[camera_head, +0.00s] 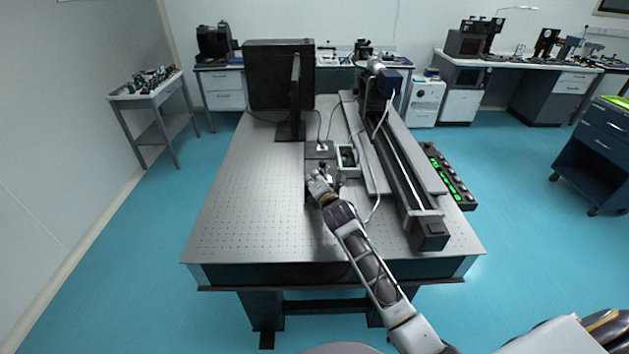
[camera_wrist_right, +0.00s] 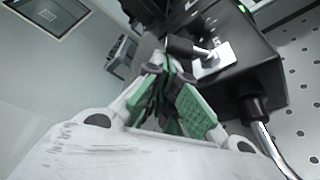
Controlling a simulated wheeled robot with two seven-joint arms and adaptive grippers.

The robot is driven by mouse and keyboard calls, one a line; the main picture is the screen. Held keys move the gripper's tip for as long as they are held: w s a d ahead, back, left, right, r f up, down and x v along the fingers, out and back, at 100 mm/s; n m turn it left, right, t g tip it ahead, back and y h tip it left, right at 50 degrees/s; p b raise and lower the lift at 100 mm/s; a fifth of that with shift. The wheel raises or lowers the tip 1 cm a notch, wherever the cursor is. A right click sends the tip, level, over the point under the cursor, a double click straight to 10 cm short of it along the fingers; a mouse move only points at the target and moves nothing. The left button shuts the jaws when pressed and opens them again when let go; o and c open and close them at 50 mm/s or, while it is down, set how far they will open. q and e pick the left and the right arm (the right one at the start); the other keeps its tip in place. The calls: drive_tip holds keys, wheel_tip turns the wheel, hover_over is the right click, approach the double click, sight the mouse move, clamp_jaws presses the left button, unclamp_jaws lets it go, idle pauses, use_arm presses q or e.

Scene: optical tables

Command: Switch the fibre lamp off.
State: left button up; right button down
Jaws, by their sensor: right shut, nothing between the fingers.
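The fibre lamp looks to be the small dark box (camera_head: 319,152) on the perforated optical table (camera_head: 240,205). In the right wrist view the black box (camera_wrist_right: 262,72) fills the upper right. It has a bright metal plate with a small metal lever (camera_wrist_right: 207,53), which looks like its switch. A black plug with a silvery cable (camera_wrist_right: 256,112) comes out of the same face. My right gripper (camera_head: 319,182) is at the near side of the box. Its green-padded fingers (camera_wrist_right: 165,70) are shut and empty, close beside the lever; I cannot tell whether they touch it. My left gripper is out of view.
A black monitor (camera_head: 278,78) stands behind the box. A small open-fronted unit (camera_head: 347,158) sits just right of it, then a long dark rail (camera_head: 405,170). A loose pale cable (camera_head: 375,205) lies nearby. The table's left and front areas are clear.

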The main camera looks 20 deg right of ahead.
sight(321, 173)
drive_tip(key=shift+d+r+m+t, duration=0.15)
drive_tip(key=shift+r+m+t, duration=0.15)
drive_tip(key=shift+m, duration=0.3)
idle(0.7)
drive_tip(key=shift+s+d+r+m+t+y, duration=0.1)
drive_tip(key=shift+d+r+m+t+y, duration=0.1)
drive_tip(key=shift+m, duration=0.25)
drive_tip(key=shift+d+r+m+t+y, duration=0.1)
drive_tip(key=shift+m+y, duration=0.1)
drive_tip(key=shift+m, duration=0.25)
drive_tip(key=m, duration=0.1)
drive_tip(key=d+m+t, duration=0.1)
drive_tip(key=m, duration=0.1)
drive_tip(key=r+m+b, duration=0.1)
drive_tip(key=shift+s+d+m+t, duration=0.2)
drive_tip(key=shift+s+m+t, duration=0.05)
drive_tip(key=shift+m+t, duration=0.05)
